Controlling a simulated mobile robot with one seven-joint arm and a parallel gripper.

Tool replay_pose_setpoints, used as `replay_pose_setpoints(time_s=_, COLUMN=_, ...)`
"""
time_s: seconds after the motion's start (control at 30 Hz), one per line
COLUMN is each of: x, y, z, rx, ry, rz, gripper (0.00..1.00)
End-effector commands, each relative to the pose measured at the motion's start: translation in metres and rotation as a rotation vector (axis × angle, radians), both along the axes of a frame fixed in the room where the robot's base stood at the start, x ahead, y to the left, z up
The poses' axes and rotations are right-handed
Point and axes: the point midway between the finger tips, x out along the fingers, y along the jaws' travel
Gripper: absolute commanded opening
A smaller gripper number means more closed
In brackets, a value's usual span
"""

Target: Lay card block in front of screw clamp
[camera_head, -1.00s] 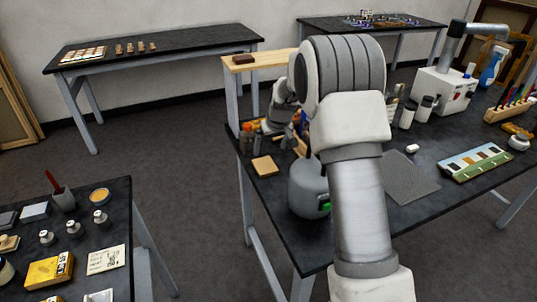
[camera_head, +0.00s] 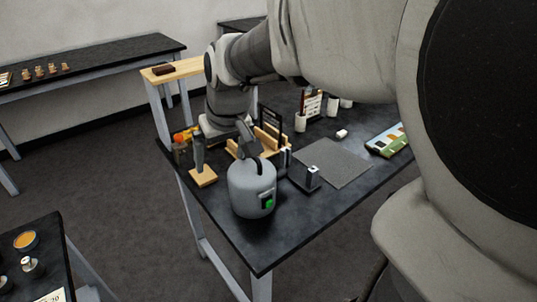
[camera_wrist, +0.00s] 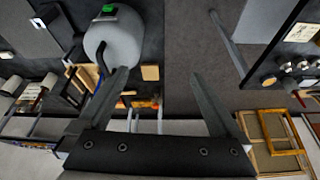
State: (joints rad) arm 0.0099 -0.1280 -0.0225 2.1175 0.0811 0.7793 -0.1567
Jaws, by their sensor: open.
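A flat tan block (camera_head: 203,175), which looks like the card block, lies on the dark table near its left end. It also shows between my fingers in the wrist view (camera_wrist: 150,72). My gripper (camera_head: 226,160) is open and empty above the table, with one finger appearing just over the tan block. It also shows open in the wrist view (camera_wrist: 162,76). I cannot tell the height left between the fingers and the block.
A grey kettle-like vessel (camera_head: 252,190) with a green patch stands close to the tan block. A wooden rack (camera_head: 268,140) and small bottles (camera_head: 181,145) are behind. A grey mat (camera_head: 335,163) lies to the right.

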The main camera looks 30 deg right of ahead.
Motion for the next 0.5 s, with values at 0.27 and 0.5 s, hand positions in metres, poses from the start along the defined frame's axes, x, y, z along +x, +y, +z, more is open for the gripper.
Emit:
replay_pose_setpoints(time_s=0.27, x=-0.105, y=0.003, z=0.035, rx=-0.011, ry=-0.102, rz=-0.041, gripper=1.00)
replay_pose_setpoints(time_s=0.5, x=-0.158, y=0.001, z=0.020, rx=-0.016, ry=-0.112, rz=-0.075, gripper=1.00)
